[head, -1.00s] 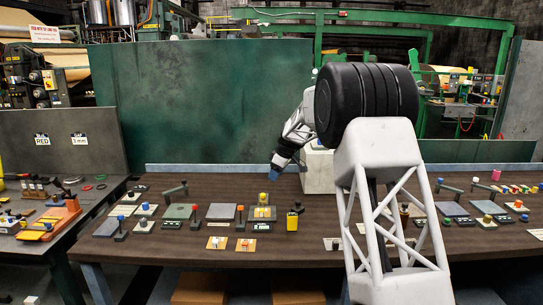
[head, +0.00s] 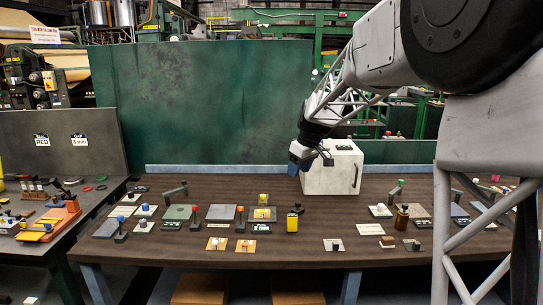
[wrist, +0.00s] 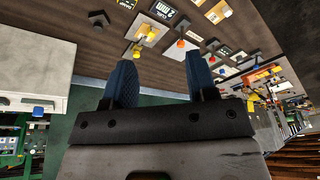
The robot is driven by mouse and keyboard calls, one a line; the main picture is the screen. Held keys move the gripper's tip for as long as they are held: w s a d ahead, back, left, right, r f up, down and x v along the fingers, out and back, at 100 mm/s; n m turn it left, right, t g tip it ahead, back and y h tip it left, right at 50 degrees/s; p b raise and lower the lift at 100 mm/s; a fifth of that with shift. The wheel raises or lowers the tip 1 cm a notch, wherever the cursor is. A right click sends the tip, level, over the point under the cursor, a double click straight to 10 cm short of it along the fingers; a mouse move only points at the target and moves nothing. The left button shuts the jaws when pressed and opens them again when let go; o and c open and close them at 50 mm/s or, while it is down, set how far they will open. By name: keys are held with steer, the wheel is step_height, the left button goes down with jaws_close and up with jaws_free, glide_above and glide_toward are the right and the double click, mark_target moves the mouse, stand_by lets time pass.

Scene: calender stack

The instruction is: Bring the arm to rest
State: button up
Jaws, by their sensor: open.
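My gripper (head: 297,163) hangs at the end of my arm, above the back of the brown table (head: 300,250), just left of the white box (head: 340,172). In the wrist view its two blue-padded fingers (wrist: 160,84) are apart with nothing between them. The white box also shows at the left of the wrist view (wrist: 35,60). I cannot tell how far the gripper is from the box. My arm reaches in from the upper right of the head view.
A green panel (head: 205,100) stands behind. A side bench (head: 35,225) is at left. The table's front strip is mostly clear.

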steer(key=s+d+r+m+h, duration=0.1)
steer(key=s+d+m, duration=0.2)
steer(key=s, duration=1.1)
steer(key=s+d+r+m, duration=0.2)
steer(key=s+d, duration=0.1)
steer(key=s, duration=1)
steer(key=s+d+f+m+h, duration=0.1)
steer(key=s+f, duration=0.3)
steer(key=s, duration=0.8)
steer(key=s+d+f+m, duration=0.2)
steer(key=s+f+m, duration=0.1)
steer(key=s, duration=0.8)
steer(key=shift+s+d+f+t+h, duration=0.3)
steer(key=shift+s+f+t+h, duration=0.1)
steer(key=shift+f, duration=0.15)
